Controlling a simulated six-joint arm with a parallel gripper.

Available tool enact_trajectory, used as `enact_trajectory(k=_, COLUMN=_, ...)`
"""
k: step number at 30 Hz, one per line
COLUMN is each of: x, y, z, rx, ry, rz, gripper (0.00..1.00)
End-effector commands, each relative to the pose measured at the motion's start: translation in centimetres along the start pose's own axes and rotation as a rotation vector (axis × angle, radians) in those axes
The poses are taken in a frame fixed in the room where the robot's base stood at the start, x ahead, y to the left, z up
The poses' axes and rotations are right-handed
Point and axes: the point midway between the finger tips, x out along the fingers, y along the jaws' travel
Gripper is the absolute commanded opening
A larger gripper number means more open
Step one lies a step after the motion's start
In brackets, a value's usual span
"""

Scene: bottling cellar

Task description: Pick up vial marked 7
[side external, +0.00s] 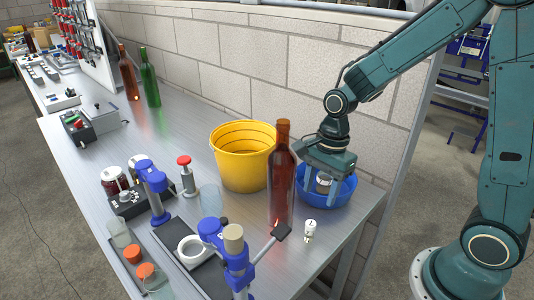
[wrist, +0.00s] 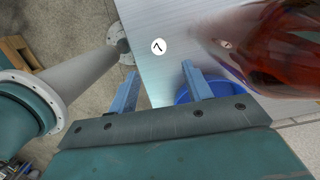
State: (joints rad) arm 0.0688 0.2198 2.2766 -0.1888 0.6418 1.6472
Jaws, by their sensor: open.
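The vial marked 7 (side external: 310,229) is a small clear vial with a white cap. It stands upright near the table's front right edge, in front of the brown bottle's base. In the wrist view its round white cap (wrist: 158,46) shows a dark 7, ahead of the fingertips and roughly in line with the gap between them. My gripper (side external: 326,200) is open, fingers pointing down, over the blue bowl behind the vial. Its two blue-grey fingers also show in the wrist view (wrist: 158,82), apart from the vial.
A tall brown bottle (side external: 281,180) stands close to the vial and looms at right in the wrist view (wrist: 275,45). The blue bowl (side external: 346,191) is below my gripper. A yellow bucket (side external: 242,170) and a blue clamp device (side external: 232,255) stand left. The table edge is near.

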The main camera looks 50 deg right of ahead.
Motion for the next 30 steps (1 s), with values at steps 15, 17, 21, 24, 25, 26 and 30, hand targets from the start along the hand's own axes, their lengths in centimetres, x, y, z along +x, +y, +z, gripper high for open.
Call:
enact_trajectory(k=15, x=6.2, y=0.1, z=0.0, rx=-0.001, ry=0.001, rz=0.003, gripper=0.50)
enact_trajectory(k=17, x=6.6, y=0.1, z=0.0, rx=-0.002, ry=0.001, rz=0.003, gripper=0.50)
enact_trajectory(k=21, x=7.0, y=0.1, z=0.0, rx=-0.002, ry=0.001, rz=0.001, gripper=0.50)
enact_trajectory(k=24, x=7.1, y=0.1, z=0.0, rx=-0.002, ry=0.001, rz=0.001, gripper=0.50)
enact_trajectory(k=25, x=7.1, y=0.1, z=0.0, rx=-0.002, ry=0.001, rz=0.001, gripper=0.50)
enact_trajectory(k=26, x=7.1, y=0.1, z=0.0, rx=-0.002, ry=0.001, rz=0.001, gripper=0.50)
enact_trajectory(k=30, x=7.4, y=0.1, z=0.1, rx=-0.002, ry=0.001, rz=0.003, gripper=0.50)
